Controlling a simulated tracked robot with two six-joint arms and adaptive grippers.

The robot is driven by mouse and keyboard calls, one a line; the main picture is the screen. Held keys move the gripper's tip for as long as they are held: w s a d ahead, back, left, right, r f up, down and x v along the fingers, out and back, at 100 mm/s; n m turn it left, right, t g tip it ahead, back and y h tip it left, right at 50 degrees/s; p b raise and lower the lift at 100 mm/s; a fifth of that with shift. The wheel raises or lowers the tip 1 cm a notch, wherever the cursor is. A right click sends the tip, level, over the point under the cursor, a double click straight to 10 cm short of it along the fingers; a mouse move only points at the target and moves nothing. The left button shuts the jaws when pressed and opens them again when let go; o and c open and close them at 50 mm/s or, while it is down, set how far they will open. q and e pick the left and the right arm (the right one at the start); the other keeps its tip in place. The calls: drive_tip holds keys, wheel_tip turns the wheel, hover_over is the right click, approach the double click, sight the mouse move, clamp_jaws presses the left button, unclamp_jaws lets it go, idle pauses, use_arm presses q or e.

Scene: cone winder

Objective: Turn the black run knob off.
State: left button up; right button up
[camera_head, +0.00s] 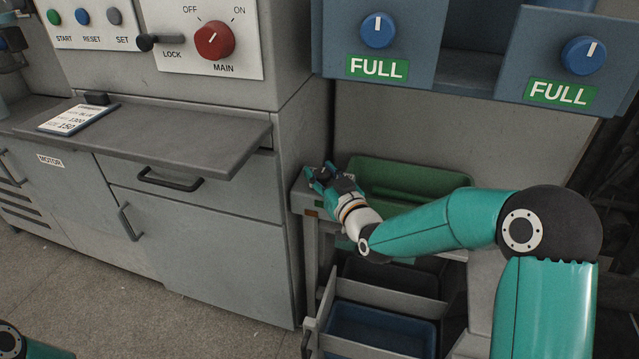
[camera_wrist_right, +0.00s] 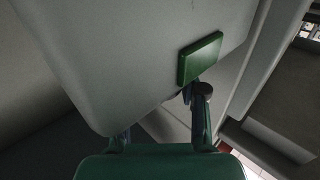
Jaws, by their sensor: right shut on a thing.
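My right gripper (camera_head: 322,174) is at the left front corner of the grey stand that carries the green tray. Its teal fingers are closed around a small dark piece with a light mark, which I take to be the black run knob (camera_head: 323,170). The fingers hide most of the knob, and I cannot read which way it is turned. In the right wrist view, the two fingers reach past a pale grey rounded body, and a green plate (camera_wrist_right: 200,58) shows beyond the right finger. My left gripper is out of view.
A green tray (camera_head: 410,180) is just right of the gripper. A grey shelf (camera_head: 190,142) juts out to the left. Above are a red main switch (camera_head: 214,40), a black lever (camera_head: 160,40) and two blue knobs (camera_head: 378,30). A blue bin (camera_head: 380,325) is below.

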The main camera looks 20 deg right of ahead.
drive_tip(key=shift+y, duration=0.3)
drive_tip(key=o, duration=1.1)
drive_tip(key=s, duration=0.4)
drive_tip(key=s+d, duration=0.1)
drive_tip(key=s, duration=0.2)
drive_tip(key=s+d, duration=0.1)
drive_tip(key=s, duration=0.3)
drive_tip(key=shift+s+d, duration=0.15)
drive_tip(key=shift+s, duration=0.2)
